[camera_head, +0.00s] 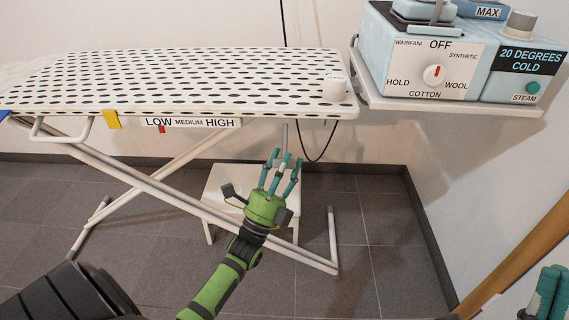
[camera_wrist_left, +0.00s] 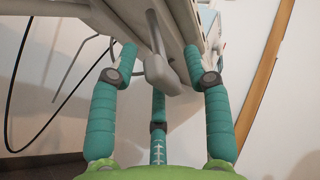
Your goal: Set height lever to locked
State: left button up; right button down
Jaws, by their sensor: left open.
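The ironing board (camera_head: 180,75) has a white top with black ovals. A grey lever with a block-shaped end (camera_wrist_left: 161,72) hangs under it in the left wrist view; I take it for the height lever. In the head view a thin grey rod (camera_head: 285,134) under the board may be the same part. My left gripper (camera_head: 281,170) is open below the board, fingers pointing up. In the wrist view the lever's end is between its fingers (camera_wrist_left: 160,85); I cannot tell whether they touch. No locked marking is readable. My right gripper (camera_head: 545,293) shows only partly at the lower right.
A LOW, MEDIUM, HIGH scale (camera_head: 192,122) with a red pointer is on the board's front edge, beside a yellow tab (camera_head: 112,119). A white stool (camera_head: 228,185) and crossed legs stand beneath. The iron station (camera_head: 425,75) is at right. A black cable hangs behind.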

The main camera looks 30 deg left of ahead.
pick_arm(q)
grip_shut()
dwell(0.3)
